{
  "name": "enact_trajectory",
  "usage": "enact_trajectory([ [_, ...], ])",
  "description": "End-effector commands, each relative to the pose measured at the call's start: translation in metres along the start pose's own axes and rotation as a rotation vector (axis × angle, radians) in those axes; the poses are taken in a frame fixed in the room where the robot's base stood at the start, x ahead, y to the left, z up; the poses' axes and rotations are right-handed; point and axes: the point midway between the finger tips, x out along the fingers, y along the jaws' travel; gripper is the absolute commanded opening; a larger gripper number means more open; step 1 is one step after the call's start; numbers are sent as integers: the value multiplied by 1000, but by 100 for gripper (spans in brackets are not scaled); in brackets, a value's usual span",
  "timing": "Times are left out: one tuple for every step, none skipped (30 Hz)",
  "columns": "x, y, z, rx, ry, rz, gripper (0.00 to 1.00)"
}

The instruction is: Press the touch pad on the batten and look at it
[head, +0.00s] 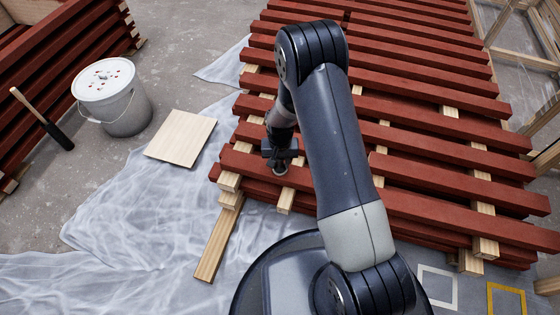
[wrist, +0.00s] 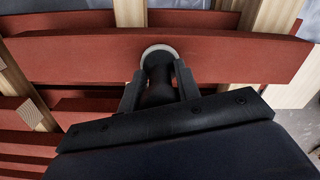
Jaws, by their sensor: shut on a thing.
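The touch pad (wrist: 158,62) has a dark round handle and a pale round rim at its end. My gripper (wrist: 158,88) is shut on the handle, with one finger on each side. The pad's end meets the face of a red batten (wrist: 80,50) in the wrist view and seems to touch it; its underside is hidden. In the head view my gripper (head: 281,152) is low over the left part of the front red batten (head: 420,207), with the dark pad (head: 280,169) under it. The batten surface under the pad cannot be seen.
Several red battens lie on pale wood bearers (head: 286,200). A white bucket (head: 112,97), a pale board (head: 181,138) and a dark-headed tool (head: 57,135) are at left. Plastic sheeting (head: 120,215) covers the floor. A timber frame (head: 520,60) stands at right.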

Motion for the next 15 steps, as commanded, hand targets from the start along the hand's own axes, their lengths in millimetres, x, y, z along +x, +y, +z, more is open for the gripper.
enact_trajectory([
  [2,0,1,0,-2,1,15],
  [2,0,1,0,-2,1,15],
  [2,0,1,0,-2,1,15],
  [2,0,1,0,-2,1,15],
  [2,0,1,0,-2,1,15],
  [1,0,1,0,-2,1,15],
  [0,0,1,0,-2,1,15],
  [-1,0,1,0,-2,1,15],
  [-3,0,1,0,-2,1,15],
  [-5,0,1,0,-2,1,15],
  [-7,0,1,0,-2,0,15],
  [-11,0,1,0,-1,0,15],
  [-13,0,0,0,-1,0,15],
  [-16,0,0,0,-1,0,15],
  [-20,0,0,0,-1,0,15],
])
